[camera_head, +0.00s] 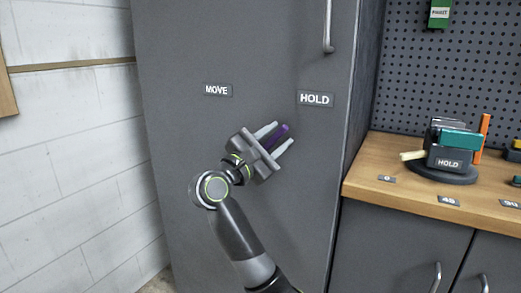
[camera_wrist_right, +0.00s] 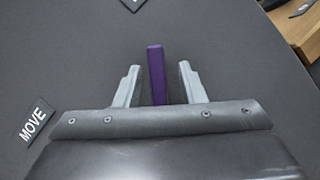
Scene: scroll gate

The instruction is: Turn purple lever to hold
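The purple lever (camera_head: 275,137) is on the grey cabinet door, below and between the MOVE label (camera_head: 217,90) and the HOLD label (camera_head: 315,99). It slants up and to the right, toward the HOLD label. My right gripper (camera_head: 279,136) is open with one finger on each side of the lever. In the right wrist view the lever (camera_wrist_right: 156,72) stands between the two fingers (camera_wrist_right: 157,85), with a visible gap on both sides. The lever's base is hidden behind the gripper body. My left gripper is not in view.
A door handle (camera_head: 328,28) is above the HOLD label. On the right, a wooden workbench (camera_head: 400,170) holds a black device marked HOLD (camera_head: 448,160) with a teal part on top. A white block wall (camera_head: 70,150) is at the left. The door around the lever is clear.

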